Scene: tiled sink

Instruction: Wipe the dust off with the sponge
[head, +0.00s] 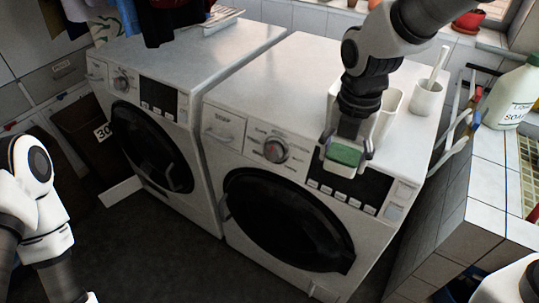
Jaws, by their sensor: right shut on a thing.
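My right gripper (346,148) reaches down from the top of the head view, its fingers shut on a green and white sponge (343,155). The sponge shows at the front top edge of the right washing machine (308,75), in front of its dark control panel; I cannot tell whether it touches the machine. I cannot make out any dust on the machine tops. My left arm is at the lower left, and its gripper is not in view.
A white open container (391,108) stands just behind my right gripper. A white cup (427,98) with a brush stands beside it. The left washing machine (185,55) has a clear top front. A soap bottle (512,92) stands on the tiled counter at right.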

